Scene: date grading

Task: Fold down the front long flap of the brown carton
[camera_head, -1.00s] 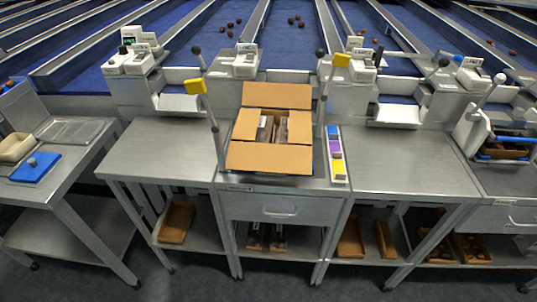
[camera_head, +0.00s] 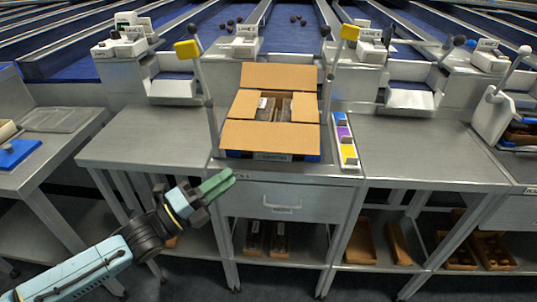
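The brown carton (camera_head: 271,138) stands on the middle metal table, with dark packs (camera_head: 272,107) inside. Its front long flap lies outward toward me, and its back long flap (camera_head: 279,76) stands up behind. The short side flaps show at the left and right of the opening. My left gripper (camera_head: 227,182) is in front of the table's front edge, left of and nearer than the carton, apart from it. Its green fingers lie close together, and I cannot tell whether there is a gap between them. My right gripper is not in view.
The metal tabletops (camera_head: 150,140) on both sides are mostly clear. A drawer (camera_head: 282,203) sits below the carton.

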